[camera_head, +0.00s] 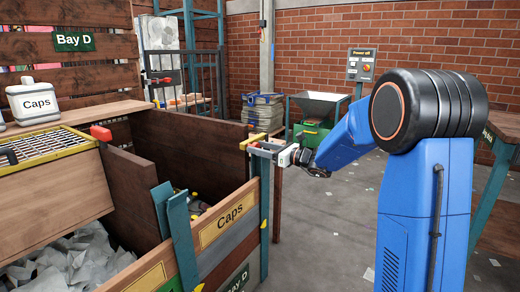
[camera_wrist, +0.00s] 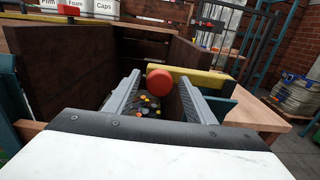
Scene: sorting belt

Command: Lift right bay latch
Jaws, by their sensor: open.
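The right bay latch is a yellow bar (camera_wrist: 205,76) with a round red knob (camera_wrist: 159,82) at its left end in the wrist view. In the head view the yellow bar (camera_head: 253,141) shows at the top of the Caps bay's right corner post. My gripper (camera_wrist: 158,78) is open, with one grey finger on each side of the red knob. I cannot tell whether either finger touches it. In the head view my gripper (camera_head: 264,149) is at the latch, and the knob is hidden there.
The Caps bay (camera_head: 228,222) has wooden walls and holds small coloured caps (camera_wrist: 146,104). Another red-handled latch (camera_head: 101,132) is at the left. A wire rack (camera_head: 48,145), a Caps jug (camera_head: 35,100) and a hopper (camera_head: 318,106) stand around. The floor at right is open.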

